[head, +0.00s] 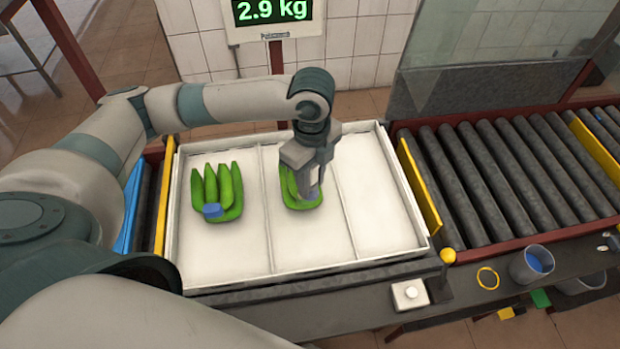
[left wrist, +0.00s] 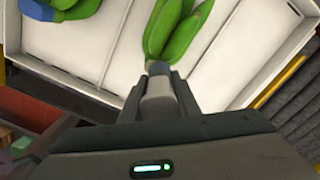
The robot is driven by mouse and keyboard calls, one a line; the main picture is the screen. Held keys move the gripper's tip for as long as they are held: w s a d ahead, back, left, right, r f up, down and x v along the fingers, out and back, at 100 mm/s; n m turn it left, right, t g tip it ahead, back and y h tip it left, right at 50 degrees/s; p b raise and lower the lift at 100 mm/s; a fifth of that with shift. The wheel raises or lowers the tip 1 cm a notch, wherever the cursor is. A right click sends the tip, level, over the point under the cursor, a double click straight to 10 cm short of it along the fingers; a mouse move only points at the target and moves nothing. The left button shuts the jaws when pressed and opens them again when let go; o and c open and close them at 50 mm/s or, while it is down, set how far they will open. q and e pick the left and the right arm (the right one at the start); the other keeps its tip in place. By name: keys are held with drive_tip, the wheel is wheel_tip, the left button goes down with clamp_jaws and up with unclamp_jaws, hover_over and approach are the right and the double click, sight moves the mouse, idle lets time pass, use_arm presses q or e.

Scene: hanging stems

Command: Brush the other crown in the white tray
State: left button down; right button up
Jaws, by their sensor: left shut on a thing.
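The white tray (head: 345,263) has three compartments side by side. A green banana hand (head: 225,187) lies in the left compartment with a blue crown (head: 212,210). A second green banana hand (head: 289,187) lies in the middle compartment. My left gripper (head: 312,190) is right over its near end, pointing down. In the left wrist view it is shut on a pale grey brush (left wrist: 158,92), whose tip is at the crown end of this hand (left wrist: 165,35). The brush hides that crown, so I cannot tell whether it touches or is coated. My right gripper is out of view.
The right compartment is empty. A cup with blue contents (head: 532,264), a yellow ring (head: 487,278) and a white button box (head: 410,294) are on the ledge at the front right. A roller conveyor (head: 515,170) runs off right. A scale display (head: 271,12) reads 2.9 kg.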

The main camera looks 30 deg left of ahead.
use_arm(q)
drive_tip(key=shift+s+a, duration=0.1)
drive_tip(key=shift+a, duration=0.05)
drive_tip(key=shift+s+a+p, duration=0.5)
drive_tip(key=shift+s+a, duration=0.1)
drive_tip(key=shift+a, duration=0.1)
drive_tip(key=shift+w+d, duration=0.15)
idle(0.3)
drive_tip(key=shift+w+d, duration=0.1)
drive_tip(key=shift+w+d+p, duration=0.45)
drive_tip(key=shift+d+p, duration=0.05)
drive_tip(key=shift+d, duration=0.1)
drive_tip(key=shift+a, duration=0.15)
